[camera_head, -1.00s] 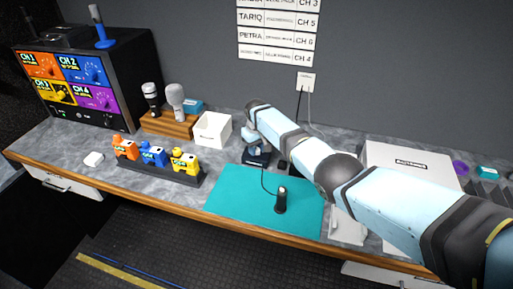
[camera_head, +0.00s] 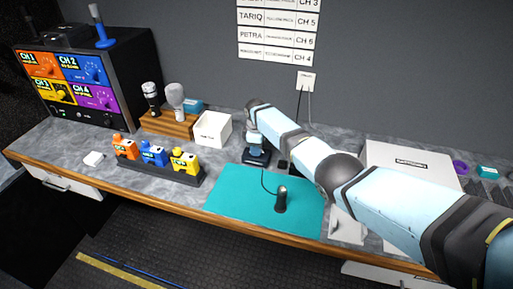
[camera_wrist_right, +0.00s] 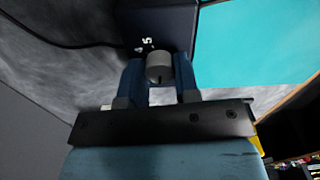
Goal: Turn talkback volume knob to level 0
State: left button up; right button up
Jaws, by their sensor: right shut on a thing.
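The talkback unit is a small dark box (camera_wrist_right: 158,22) with white scale digits, apparently 4 and 5, beside its knob. The grey volume knob (camera_wrist_right: 158,68) sits between the two blue fingers of my right gripper (camera_wrist_right: 159,72), which is shut on it. A dark mark shows on the knob's near edge; the level it points to cannot be read. In the head view, the box (camera_head: 256,158) stands on the counter just behind the teal mat, with my right gripper (camera_head: 256,146) over it. The left gripper is not in view.
A black handheld device (camera_head: 281,200) stands on the teal mat (camera_head: 235,200), with a cable running toward the box. Left of it are a rack of coloured packs (camera_head: 160,174), a white bin (camera_head: 212,130) and microphones on a wooden stand (camera_head: 168,124). A white case (camera_head: 410,170) lies right.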

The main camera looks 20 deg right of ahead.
jog(key=shift+n, duration=0.5)
jog(key=o, duration=0.9)
jog(key=shift+o, duration=0.2)
jog(key=shift+r, duration=0.4)
notch_tip(320, 180, up, 13)
